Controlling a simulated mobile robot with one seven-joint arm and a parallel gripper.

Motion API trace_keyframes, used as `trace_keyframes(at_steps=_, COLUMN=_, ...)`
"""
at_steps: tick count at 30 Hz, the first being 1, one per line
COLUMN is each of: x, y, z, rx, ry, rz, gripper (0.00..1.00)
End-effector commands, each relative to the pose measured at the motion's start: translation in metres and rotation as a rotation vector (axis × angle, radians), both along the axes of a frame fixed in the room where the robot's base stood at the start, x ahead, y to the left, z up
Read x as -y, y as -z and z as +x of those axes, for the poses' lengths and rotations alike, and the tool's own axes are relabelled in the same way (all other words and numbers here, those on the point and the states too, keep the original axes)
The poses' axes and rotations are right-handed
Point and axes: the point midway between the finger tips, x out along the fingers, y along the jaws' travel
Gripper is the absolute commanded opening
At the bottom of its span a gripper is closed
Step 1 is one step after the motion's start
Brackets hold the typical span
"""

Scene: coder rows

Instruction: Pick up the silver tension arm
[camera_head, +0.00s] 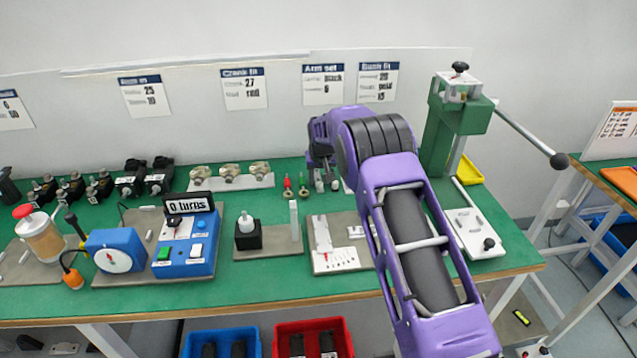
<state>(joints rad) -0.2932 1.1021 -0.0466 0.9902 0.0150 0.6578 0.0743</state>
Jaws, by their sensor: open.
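My gripper (326,182) is at the back middle of the green bench, pointing down, with its two fingertips apart. It is small in the picture and my purple forearm covers part of the area to its right. Nothing is visibly held.
A row of pale castings (230,173) sits left of the gripper. A white gauge plate (335,258), a black block (247,234) and a blue counter box (186,250) stand in front. A green press (440,140) with a long lever rises at right.

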Motion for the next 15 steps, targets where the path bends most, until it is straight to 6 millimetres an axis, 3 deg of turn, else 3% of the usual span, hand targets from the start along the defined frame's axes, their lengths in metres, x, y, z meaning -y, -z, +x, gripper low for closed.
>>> trace_keyframes(at_steps=1, x=0.0, y=0.0, z=-0.0001, rx=0.0, ry=0.0, rz=0.0, gripper=0.37)
trace_keyframes(at_steps=7, x=-0.0001, y=-0.0001, z=-0.0002, rx=0.0, ry=0.0, rz=0.0, gripper=0.01)
trace_keyframes(at_steps=15, x=-0.0002, y=-0.0005, z=0.0, rx=0.0, ry=0.0, rz=0.0, gripper=0.0)
